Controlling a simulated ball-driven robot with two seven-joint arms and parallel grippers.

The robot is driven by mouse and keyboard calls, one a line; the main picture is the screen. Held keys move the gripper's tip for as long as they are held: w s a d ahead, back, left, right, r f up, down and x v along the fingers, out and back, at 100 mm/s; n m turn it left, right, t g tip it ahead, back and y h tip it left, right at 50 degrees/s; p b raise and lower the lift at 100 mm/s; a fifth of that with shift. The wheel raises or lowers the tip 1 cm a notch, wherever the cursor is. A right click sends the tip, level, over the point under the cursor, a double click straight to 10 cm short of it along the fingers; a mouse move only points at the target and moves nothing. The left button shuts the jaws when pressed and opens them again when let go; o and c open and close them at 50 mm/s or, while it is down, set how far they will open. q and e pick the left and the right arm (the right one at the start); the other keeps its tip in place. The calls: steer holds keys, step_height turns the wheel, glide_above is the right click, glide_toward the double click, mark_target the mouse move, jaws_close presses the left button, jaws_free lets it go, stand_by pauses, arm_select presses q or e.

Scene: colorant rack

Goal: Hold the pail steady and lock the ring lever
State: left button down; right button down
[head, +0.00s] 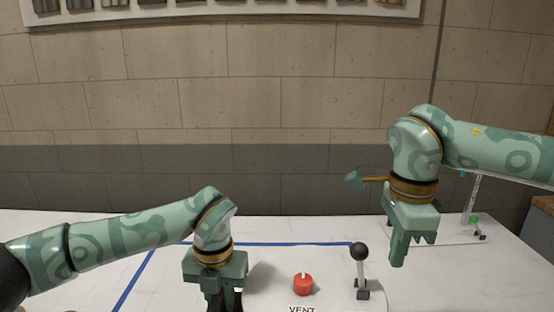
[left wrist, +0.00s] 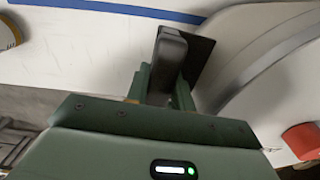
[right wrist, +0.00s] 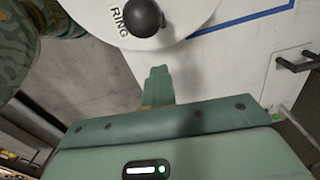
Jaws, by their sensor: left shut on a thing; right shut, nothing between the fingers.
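The white pail lid (head: 335,297) is at the bottom centre of the head view, cut off below. A red knob (head: 303,284) sits on it by the word VENT. To its right the ring lever (head: 360,268) stands nearly upright, with a black ball on a grey stem. My left gripper (head: 223,300) is shut on a dark handle (left wrist: 170,52) at the pail's left side. My right gripper (head: 408,252) is shut and empty, raised to the right of the lever. In the right wrist view the black ball (right wrist: 143,18) lies beyond its fingertips, apart from them, by the word RING.
Blue tape (head: 135,280) marks the white table around the pail. At the back right stands a clear upright piece with green parts (head: 473,218). A rack (head: 230,8) hangs on the block wall. A black handle (right wrist: 296,63) shows at right in the right wrist view.

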steer(key=shift+s+d, duration=0.1)
steer(key=shift+d, duration=0.9)
steer(key=c, duration=1.7)
jaws_free()
steer(key=shift+r, duration=0.1)
